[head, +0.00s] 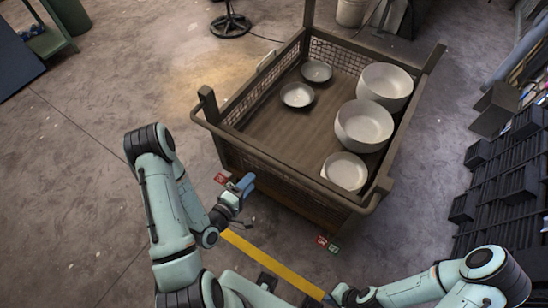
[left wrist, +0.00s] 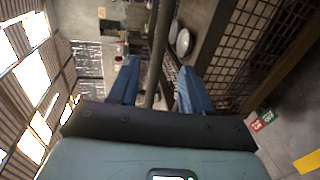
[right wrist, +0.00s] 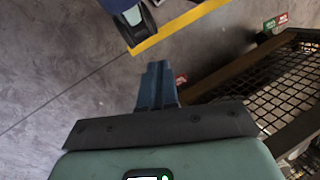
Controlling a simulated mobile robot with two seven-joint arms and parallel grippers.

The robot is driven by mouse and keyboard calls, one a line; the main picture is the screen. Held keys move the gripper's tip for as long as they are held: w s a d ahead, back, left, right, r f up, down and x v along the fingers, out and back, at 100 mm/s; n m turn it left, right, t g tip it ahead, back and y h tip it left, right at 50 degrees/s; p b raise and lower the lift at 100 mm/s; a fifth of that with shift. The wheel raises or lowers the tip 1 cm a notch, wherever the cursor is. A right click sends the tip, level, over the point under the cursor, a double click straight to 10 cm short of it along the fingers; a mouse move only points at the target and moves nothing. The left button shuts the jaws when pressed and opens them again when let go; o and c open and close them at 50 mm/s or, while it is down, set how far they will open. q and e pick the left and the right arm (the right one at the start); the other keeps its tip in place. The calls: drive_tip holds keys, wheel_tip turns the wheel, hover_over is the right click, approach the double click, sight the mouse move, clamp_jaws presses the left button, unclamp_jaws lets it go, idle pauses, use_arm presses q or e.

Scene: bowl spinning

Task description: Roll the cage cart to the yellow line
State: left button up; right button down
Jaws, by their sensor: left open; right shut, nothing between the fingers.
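The cage cart (head: 300,178) is a brown frame with mesh sides, holding several pale bowls, including a large bowl (head: 364,125). Its near side has a push bar (head: 285,169). The yellow line (head: 275,265) lies on the floor between the cart and my body, apart from the cart. My left gripper (head: 246,184) is open beside the near side of the cart. In the left wrist view a dark bar (left wrist: 157,55) runs between its blue fingers; I cannot tell if they reach around it. My right gripper (right wrist: 157,68) is shut and empty, low near the line's right end.
Red and green tags (head: 328,245) show at the cart's near lower corners. A dark rack with bins (head: 505,190) stands to the right. A stool base (head: 231,25) and a bucket (head: 351,11) are behind the cart.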

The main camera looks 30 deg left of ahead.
sight(270, 161)
drive_tip(key=s+f+b, duration=0.3)
drive_tip(key=f+b, duration=0.8)
use_arm(q)
drive_tip(key=shift+b+x, duration=3.45)
drive_tip(key=shift+x, duration=3.05)
use_arm(e)
drive_tip(key=w+d+f+t, duration=0.2)
drive_tip(key=w+f, duration=0.4)
drive_tip(key=f, duration=0.1)
drive_tip(key=shift+d+f+m+h, duration=0.2)
drive_tip(key=shift+f+m+h, duration=0.1)
drive_tip(key=shift+h, duration=0.1)
use_arm(q)
drive_tip(key=shift+d+f, duration=0.1)
drive_tip(key=shift+f, duration=0.05)
use_arm(e)
drive_tip(key=shift+w, duration=0.1)
use_arm(q)
clamp_jaws()
